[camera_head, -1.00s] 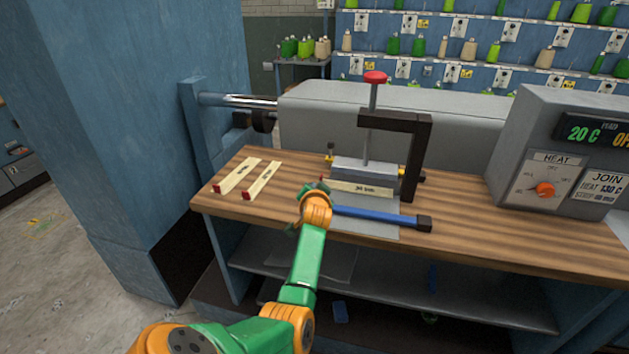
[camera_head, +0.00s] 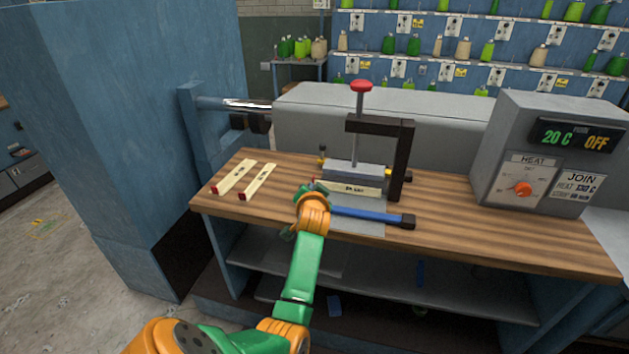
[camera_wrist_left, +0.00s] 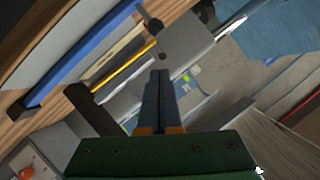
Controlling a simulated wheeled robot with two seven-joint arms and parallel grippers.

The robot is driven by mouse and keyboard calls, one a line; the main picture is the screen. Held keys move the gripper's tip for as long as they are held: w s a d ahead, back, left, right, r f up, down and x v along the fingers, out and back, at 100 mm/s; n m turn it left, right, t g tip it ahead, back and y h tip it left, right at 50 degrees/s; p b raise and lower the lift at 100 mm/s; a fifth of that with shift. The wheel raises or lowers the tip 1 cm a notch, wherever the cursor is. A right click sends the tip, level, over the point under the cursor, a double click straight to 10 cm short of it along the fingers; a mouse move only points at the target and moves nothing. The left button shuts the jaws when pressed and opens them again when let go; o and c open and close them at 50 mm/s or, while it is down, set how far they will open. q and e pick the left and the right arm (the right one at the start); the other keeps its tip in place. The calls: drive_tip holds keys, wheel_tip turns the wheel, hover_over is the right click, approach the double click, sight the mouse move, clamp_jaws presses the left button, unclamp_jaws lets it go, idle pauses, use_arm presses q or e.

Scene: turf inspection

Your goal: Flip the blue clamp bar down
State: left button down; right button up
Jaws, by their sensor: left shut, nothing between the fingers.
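The blue clamp bar (camera_head: 366,215) lies low across the front of the press on the wooden bench, with a black end at its right. It also shows in the left wrist view (camera_wrist_left: 85,50) at the upper left. The press has a grey block (camera_head: 358,170), a black bracket (camera_head: 402,160) and a red-knobbed rod (camera_head: 361,87). My left gripper (camera_head: 308,189) is at the bar's left end, its fingers partly hidden by my wrist. In the left wrist view the fingers (camera_wrist_left: 159,85) are shut and empty, apart from the bar. My right gripper is not in view.
Two pale strips with red ends (camera_head: 233,177) lie on the bench (camera_head: 480,235) at left. A heater box (camera_head: 550,150) reading 20 C and OFF stands at right. A grey housing (camera_head: 440,110) is behind the press. A shelf is below the bench.

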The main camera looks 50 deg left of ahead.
use_arm(q)
drive_tip(key=v, duration=0.5)
drive_tip(key=shift+s+a, duration=0.2)
drive_tip(key=shift+s, duration=0.1)
drive_tip(key=shift+a+f, duration=0.1)
drive_tip(key=shift+a, duration=0.1)
drive_tip(key=s+d+f+m+g+h, duration=0.1)
drive_tip(key=d+f+m+h, duration=0.1)
drive_tip(key=d+f, duration=0.5)
drive_tip(key=s+d+f+m+h, duration=0.1)
drive_tip(key=d+f+h, duration=0.2)
drive_tip(key=f, duration=0.9)
drive_tip(key=s+d+f+m+g+h, duration=0.1)
drive_tip(key=d+f+m+h, duration=0.1)
drive_tip(key=d+f, duration=0.5)
drive_tip(key=s+d+f+g+h, duration=0.2)
drive_tip(key=s+d+f+g, duration=0.1)
drive_tip(key=s+f, duration=0.95)
drive_tip(key=s+d+f+g, duration=0.1)
drive_tip(key=s+f, duration=0.2)
drive_tip(key=s, duration=0.7)
drive_tip(key=s+d+f+g+h, duration=0.1)
drive_tip(key=s+f+g, duration=0.1)
drive_tip(key=s, duration=0.8)
drive_tip(key=shift+d+f+n, duration=0.3)
drive_tip(key=shift+d+f, duration=0.05)
drive_tip(key=shift+f, duration=0.5)
